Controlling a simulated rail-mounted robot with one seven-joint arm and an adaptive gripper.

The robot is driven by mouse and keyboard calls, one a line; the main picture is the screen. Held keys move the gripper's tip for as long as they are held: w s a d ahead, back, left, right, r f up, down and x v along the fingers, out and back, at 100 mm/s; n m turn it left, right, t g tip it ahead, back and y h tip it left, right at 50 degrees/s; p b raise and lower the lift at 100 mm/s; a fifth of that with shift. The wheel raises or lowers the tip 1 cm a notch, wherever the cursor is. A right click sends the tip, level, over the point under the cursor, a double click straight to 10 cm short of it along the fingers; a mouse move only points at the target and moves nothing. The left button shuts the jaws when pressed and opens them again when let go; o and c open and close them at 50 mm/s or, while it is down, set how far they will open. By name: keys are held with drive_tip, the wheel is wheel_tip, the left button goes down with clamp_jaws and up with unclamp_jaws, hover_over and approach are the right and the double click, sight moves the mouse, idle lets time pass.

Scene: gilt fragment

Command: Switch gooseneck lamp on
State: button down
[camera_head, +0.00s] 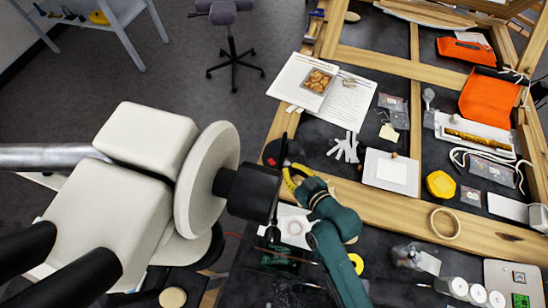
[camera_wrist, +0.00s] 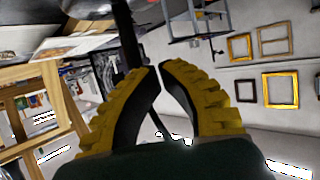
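I cannot identify the gooseneck lamp or its switch with certainty. In the head view, a thin black upright stalk (camera_head: 277,200) stands just left of my gripper (camera_head: 289,178), with a dark part and a small red spot near its top. In the wrist view, a black post (camera_wrist: 125,30) rises just beyond the fingertips of my gripper (camera_wrist: 158,69); it may be the same stalk. My yellow fingers are close together at the tips, with a narrow gap and nothing held. Contact with the stalk cannot be told. No lit lamp is evident.
A large white instrument (camera_head: 110,195) with a round disc fills the left of the head view. A wooden frame (camera_head: 400,205) crosses the cluttered bench at right, with papers (camera_head: 322,92), an orange tray (camera_head: 488,98), a yellow container (camera_head: 440,185) and a tape ring (camera_head: 445,223).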

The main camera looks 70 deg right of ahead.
hover_over(275, 164)
drive_tip(key=f, duration=0.3)
drive_tip(key=shift+w+d+f, duration=0.2)
drive_tip(key=shift+d+f, duration=0.1)
drive_tip(key=f, duration=0.4)
drive_tip(key=shift+s+a, duration=0.2)
drive_tip(key=shift+s, duration=0.05)
drive_tip(key=shift+f, duration=0.1)
